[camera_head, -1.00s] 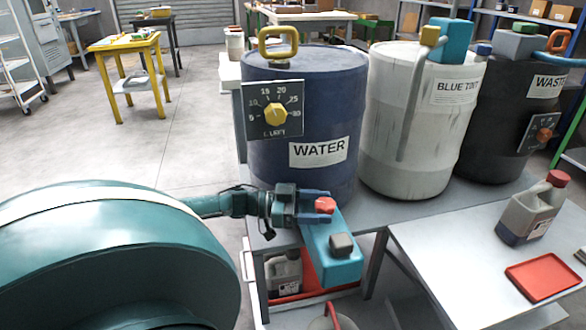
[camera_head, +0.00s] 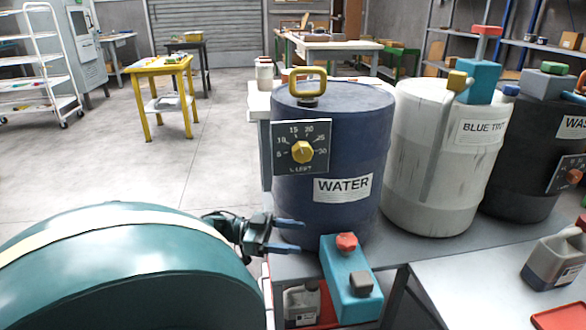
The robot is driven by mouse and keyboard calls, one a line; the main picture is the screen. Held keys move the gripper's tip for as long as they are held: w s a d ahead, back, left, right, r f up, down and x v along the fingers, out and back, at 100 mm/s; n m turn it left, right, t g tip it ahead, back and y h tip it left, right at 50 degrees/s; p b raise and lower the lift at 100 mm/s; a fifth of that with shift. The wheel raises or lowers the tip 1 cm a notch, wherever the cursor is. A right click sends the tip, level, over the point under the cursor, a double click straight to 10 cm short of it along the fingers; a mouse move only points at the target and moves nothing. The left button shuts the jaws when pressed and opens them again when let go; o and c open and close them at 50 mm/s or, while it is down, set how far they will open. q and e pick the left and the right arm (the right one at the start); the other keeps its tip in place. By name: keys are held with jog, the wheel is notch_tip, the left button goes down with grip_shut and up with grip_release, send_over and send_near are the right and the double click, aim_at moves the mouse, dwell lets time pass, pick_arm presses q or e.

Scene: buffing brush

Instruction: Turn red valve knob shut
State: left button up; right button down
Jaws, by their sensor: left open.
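The red valve knob (camera_head: 347,242) sits on top of a teal box (camera_head: 345,285), near its far end. The box is in front of the blue WATER barrel (camera_head: 330,150). My left gripper (camera_head: 303,236) is open and empty, with its blue fingers pointing right. Its fingertips are a short way left of the red knob and apart from it. My right gripper is not in view.
A white BLUE TINT barrel (camera_head: 440,170) and a dark waste barrel (camera_head: 520,175) stand to the right. A jug (camera_head: 556,262) and a red tray (camera_head: 560,317) are on the right table. Another jug (camera_head: 302,305) sits below the teal box.

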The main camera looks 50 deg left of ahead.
aim_at(353, 242)
pick_arm(q)
jog(key=shift+d+n+t+y+p, duration=2.2)
jog(key=shift+d+n+y, duration=0.55)
jog(key=shift+y, duration=0.75)
jog(key=b+x, duration=0.1)
jog(key=x, duration=0.2)
jog(key=b+x, duration=0.1)
jog(key=x, duration=0.6)
jog(key=shift+w+d+f+b, duration=0.1)
jog(key=shift+d+f+b, duration=0.2)
jog(key=shift+d+b, duration=0.1)
jog(key=shift+w+d, duration=0.15)
jog(key=shift+w, duration=0.45)
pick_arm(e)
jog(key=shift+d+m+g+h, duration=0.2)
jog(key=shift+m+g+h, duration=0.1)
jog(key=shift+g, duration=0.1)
pick_arm(q)
jog(key=c, duration=1)
jog(key=shift+o, duration=0.2)
jog(key=shift+m, duration=0.25)
